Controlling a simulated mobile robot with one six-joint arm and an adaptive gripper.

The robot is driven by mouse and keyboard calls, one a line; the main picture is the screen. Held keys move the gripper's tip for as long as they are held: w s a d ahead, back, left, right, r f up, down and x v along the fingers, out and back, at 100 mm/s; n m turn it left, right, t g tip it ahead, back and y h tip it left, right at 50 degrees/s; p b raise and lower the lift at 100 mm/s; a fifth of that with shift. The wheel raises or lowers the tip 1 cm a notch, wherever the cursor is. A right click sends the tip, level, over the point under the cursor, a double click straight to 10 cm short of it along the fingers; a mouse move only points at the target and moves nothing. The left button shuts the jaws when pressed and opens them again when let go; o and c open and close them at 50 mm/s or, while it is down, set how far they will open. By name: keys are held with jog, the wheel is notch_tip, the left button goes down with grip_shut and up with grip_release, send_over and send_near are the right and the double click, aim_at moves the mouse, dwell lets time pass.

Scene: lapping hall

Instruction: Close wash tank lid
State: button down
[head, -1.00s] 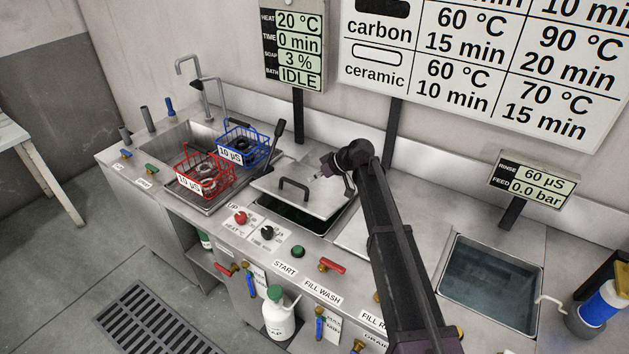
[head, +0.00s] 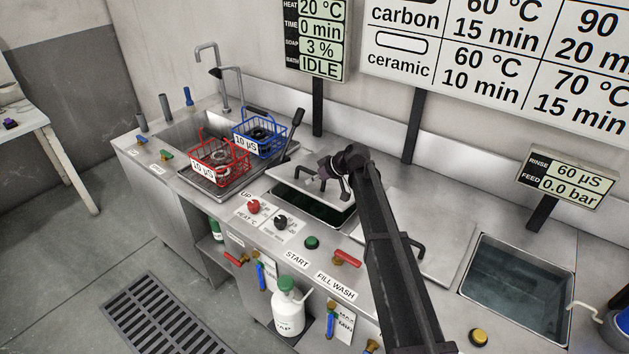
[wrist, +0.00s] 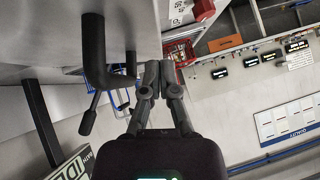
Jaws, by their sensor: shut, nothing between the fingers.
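The wash tank lid (head: 295,171) is a grey steel plate with a dark handle. In the head view it sits partly raised, and the dark tank opening (head: 300,202) shows below its front edge. My gripper (head: 322,176) is over the lid beside the handle and partly covers it. In the wrist view my gripper (wrist: 158,80) is shut and empty. A thick dark handle (wrist: 95,50) stands out from a grey plate just left of the fingers; I cannot tell whether they touch it.
Red (head: 219,160) and blue (head: 262,136) baskets stand left of the tank. A dark lever (head: 292,130) rises near the lid's left back corner. A closed lid (head: 440,235) and an open water tank (head: 520,285) are to the right. Knobs and valves line the front.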

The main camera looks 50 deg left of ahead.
jog(key=shift+s+d+f+b, duration=0.1)
jog(key=shift+s+f+b, duration=0.05)
jog(key=shift+f+b, duration=0.4)
jog(key=shift+s+f+b, duration=0.1)
jog(key=shift+f+b, duration=0.2)
jog(key=shift+f, duration=0.3)
jog(key=shift+s, duration=0.1)
